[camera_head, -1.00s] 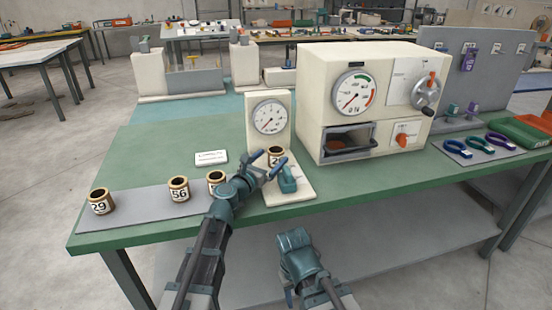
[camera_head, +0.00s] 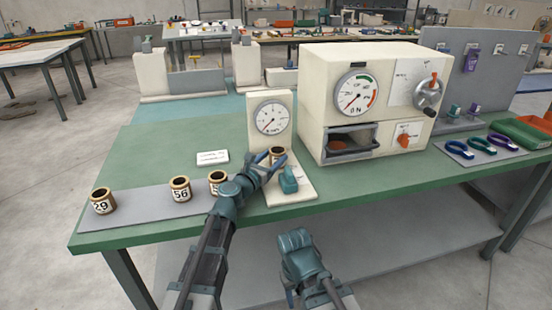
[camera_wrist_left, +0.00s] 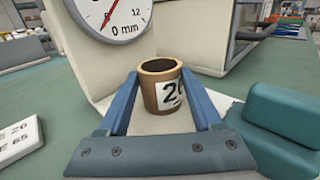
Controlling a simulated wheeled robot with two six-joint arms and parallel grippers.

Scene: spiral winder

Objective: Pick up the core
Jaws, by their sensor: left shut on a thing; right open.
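A brown ring-shaped core (camera_head: 277,153) with a white number label stands upright on the cream base of the dial gauge. It also shows in the left wrist view (camera_wrist_left: 162,88), with its label partly cut off by a finger. My left gripper (camera_head: 272,160) has its two fingers on either side of this core and is shut on it. Three other cores stand on the grey mat: one marked 29 (camera_head: 102,201), one marked 56 (camera_head: 180,189), and one (camera_head: 218,181) partly hidden by my left arm. My right gripper (camera_head: 290,296) is open and empty in front of the table.
The dial gauge (camera_head: 270,118) rises right behind the held core. A teal block (camera_head: 288,180) sits on its base at the right. A large cream machine (camera_head: 370,100) stands to the right. A small white card (camera_head: 212,157) lies left of the gauge.

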